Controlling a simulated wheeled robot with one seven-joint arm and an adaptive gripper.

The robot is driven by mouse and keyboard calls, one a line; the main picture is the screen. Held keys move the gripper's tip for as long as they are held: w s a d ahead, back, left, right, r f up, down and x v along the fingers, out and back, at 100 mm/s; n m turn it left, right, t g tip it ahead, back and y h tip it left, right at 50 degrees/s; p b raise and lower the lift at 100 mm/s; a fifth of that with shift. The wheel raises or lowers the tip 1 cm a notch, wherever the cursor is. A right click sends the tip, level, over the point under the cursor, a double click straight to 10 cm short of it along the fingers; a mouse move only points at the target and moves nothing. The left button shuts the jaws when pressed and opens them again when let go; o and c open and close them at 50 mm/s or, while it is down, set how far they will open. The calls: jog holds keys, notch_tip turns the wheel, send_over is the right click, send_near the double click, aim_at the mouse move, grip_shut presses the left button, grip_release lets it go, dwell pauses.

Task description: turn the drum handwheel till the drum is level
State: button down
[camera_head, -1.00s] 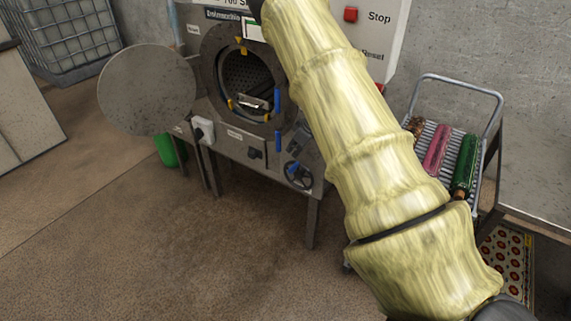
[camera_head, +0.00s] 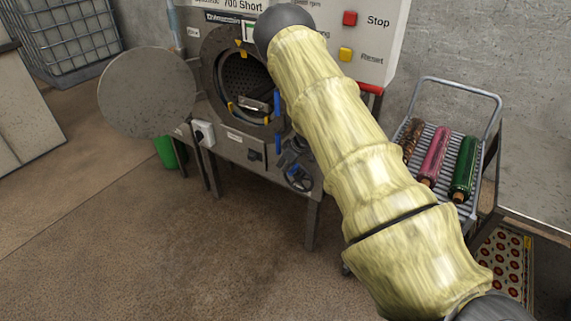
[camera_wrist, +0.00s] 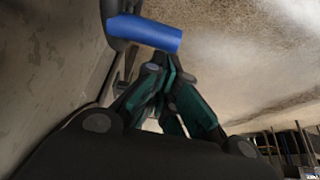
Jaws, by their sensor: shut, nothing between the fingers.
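The drum (camera_head: 243,78) is a dark round opening in the front of the grey machine, and its tilt is hard to judge.
The round grey door (camera_head: 147,92) stands open at left. A blue upright lever (camera_head: 278,105) is beside the drum. The floor in front is clear.

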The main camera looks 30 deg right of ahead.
jog(key=shift+s, duration=0.1)
jog(key=shift+s+d+p, duration=0.3)
jog(key=shift+s+p, duration=0.35)
jog(key=shift+p, duration=0.1)
jog(key=shift+r, duration=0.15)
